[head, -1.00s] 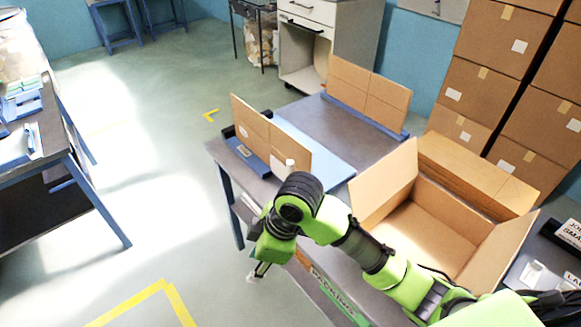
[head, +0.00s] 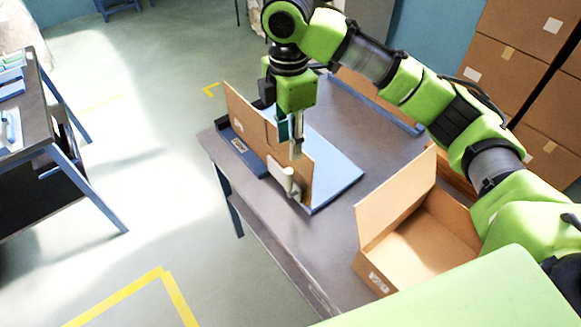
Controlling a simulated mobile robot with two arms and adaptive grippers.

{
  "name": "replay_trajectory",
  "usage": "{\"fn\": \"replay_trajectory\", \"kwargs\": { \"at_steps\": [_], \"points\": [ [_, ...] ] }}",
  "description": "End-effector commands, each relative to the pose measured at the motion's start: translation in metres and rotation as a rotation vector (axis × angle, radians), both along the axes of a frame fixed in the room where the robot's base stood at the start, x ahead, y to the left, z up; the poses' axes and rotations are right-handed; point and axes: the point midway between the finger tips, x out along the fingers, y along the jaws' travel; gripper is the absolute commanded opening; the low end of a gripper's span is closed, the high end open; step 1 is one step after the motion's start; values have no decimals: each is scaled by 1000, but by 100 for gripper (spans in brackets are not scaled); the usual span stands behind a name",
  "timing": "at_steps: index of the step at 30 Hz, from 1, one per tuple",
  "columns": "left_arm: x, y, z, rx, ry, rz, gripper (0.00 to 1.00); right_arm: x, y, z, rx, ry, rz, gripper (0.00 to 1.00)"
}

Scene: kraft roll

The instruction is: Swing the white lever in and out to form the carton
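The white lever (head: 284,179) shows as a pale, rounded piece at the right end of an upright cardboard panel (head: 250,118) on the work table. A blue plate (head: 335,168) lies flat behind the panel. An open carton (head: 425,240) stands on the right of the table, partly hidden by my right arm. My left gripper is out of view.
A blue block (head: 238,150) sits at the left foot of the panel. Another upright panel (head: 372,92) stands behind, partly covered by my arm. Stacked boxes (head: 525,60) fill the back right. The floor left of the table is clear, with yellow tape (head: 165,272).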

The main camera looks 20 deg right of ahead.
Motion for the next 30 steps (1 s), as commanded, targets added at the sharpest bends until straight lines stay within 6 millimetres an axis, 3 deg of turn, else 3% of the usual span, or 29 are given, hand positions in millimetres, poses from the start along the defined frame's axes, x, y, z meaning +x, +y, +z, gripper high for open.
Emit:
{"fn": "replay_trajectory", "kwargs": {
  "at_steps": [3, 8, 11, 20, 30],
  "points": [
    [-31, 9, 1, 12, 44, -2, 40, -2, 0, -21, -1, 5, 1, 32],
    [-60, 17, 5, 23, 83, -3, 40, -2, -1, -56, -2, 5, -2, 32],
    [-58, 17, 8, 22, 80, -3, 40, -2, -1, -77, -1, 4, -2, 32],
    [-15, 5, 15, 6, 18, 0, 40, -1, 0, -119, 1, 1, -1, 32],
    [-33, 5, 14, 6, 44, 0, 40, -1, 0, -126, 0, -2, 0, 32]
  ]
}}
